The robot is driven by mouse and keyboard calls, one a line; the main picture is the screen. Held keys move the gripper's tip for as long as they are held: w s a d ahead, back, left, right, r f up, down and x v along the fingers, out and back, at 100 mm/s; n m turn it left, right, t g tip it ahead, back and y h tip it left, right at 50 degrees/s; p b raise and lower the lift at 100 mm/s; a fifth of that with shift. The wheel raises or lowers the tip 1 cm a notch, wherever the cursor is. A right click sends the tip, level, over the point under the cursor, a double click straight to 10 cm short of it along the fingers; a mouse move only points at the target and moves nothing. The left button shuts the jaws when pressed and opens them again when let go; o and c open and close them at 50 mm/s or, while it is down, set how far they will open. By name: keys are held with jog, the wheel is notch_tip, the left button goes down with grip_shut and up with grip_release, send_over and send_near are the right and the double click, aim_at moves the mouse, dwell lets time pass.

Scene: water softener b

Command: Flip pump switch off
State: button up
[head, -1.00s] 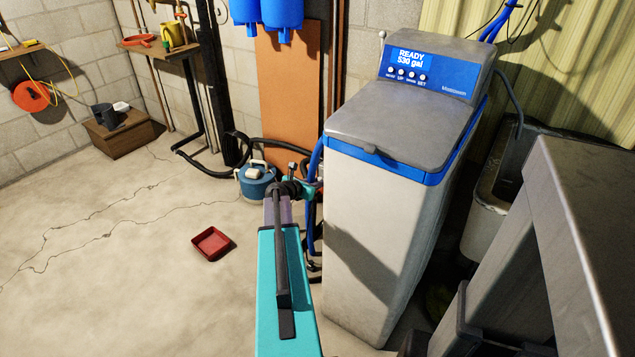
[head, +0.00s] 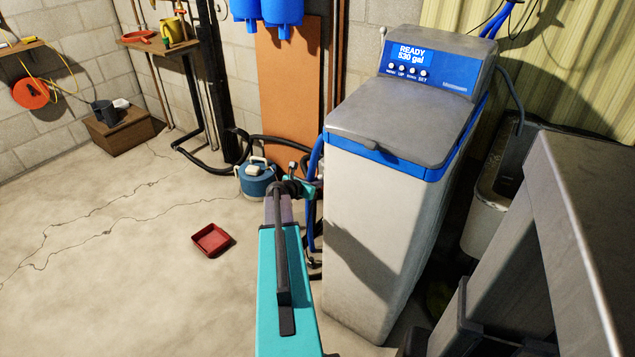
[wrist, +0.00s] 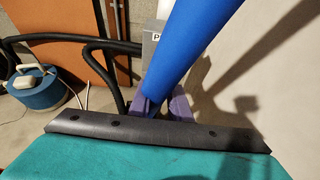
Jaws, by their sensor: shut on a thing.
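A grey box (wrist: 152,40) with a label starting with "P" shows in the wrist view, partly hidden behind a thick blue hose (wrist: 192,40). No switch lever on it is visible to me. My gripper (wrist: 162,108) has its purple fingers on either side of the lower part of this hose, just below the grey box, and is shut on it. In the head view my teal arm reaches to the left side of the water softener (head: 375,220), and the fingers are mostly hidden behind the wrist. The softener's display (head: 412,58) reads "READY 530 gal".
A blue canister with a white top (head: 257,180) stands on the floor left of my gripper, with black hoses (head: 205,170) behind it. A red tray (head: 212,240) lies on open floor. An orange-brown panel (head: 288,90) leans at the back wall.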

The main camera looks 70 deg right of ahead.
jog(key=shift+s+f, duration=0.15)
jog(key=shift+f, duration=0.05)
jog(key=shift+d+f, duration=0.15)
jog(key=shift+f, duration=0.15)
grip_shut()
jog(key=shift+o, duration=2.1)
grip_release()
jog(key=shift+r, duration=0.1)
jog(key=v, duration=1.4)
jog(key=shift+p, duration=0.4)
